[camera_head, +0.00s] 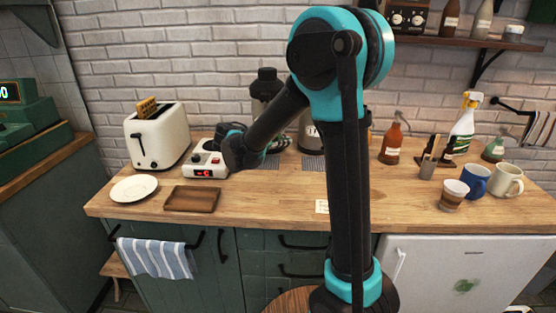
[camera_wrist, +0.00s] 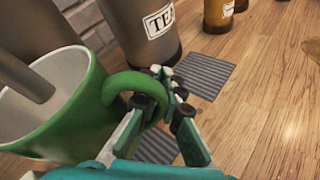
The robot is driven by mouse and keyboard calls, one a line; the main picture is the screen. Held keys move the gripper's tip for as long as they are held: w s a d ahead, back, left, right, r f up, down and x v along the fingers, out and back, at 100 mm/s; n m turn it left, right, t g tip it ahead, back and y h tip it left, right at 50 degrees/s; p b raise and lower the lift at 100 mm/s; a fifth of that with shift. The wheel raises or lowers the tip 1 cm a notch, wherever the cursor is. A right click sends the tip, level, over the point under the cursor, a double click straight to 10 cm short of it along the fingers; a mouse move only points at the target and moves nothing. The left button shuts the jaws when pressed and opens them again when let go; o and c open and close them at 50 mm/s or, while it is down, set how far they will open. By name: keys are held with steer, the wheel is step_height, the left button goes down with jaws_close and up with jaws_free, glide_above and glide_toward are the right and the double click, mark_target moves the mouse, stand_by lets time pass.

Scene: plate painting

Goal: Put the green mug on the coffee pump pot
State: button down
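The green mug (camera_wrist: 85,110) fills the left of the wrist view, its open top showing. My gripper (camera_wrist: 163,85) has its fingers close together around the mug's handle (camera_wrist: 130,82). A grey spout-like part (camera_wrist: 20,75) reaches over the rim and overlaps the mug's mouth. A grey pot body (camera_wrist: 35,28) stands behind it, likely the coffee pump pot; its black top (camera_head: 266,85) shows in the head view, where my arm hides most of the pot and mug. I cannot tell whether the mug's base touches the surface.
A grey pot labelled TEA (camera_wrist: 145,35) stands right of the mug. Ribbed mats (camera_wrist: 205,75) lie on the wooden counter. A toaster (camera_head: 157,137), a white device with red digits (camera_head: 205,163) and a brown tray (camera_head: 191,199) are to the left. Mugs (camera_head: 475,181) and bottles stand right.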

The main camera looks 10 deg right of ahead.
mark_target(284, 165)
steer(key=shift+f, duration=3.6)
steer(key=c, duration=1.7)
jaws_free()
steer(key=shift+f, duration=0.1)
steer(key=v, duration=1.2)
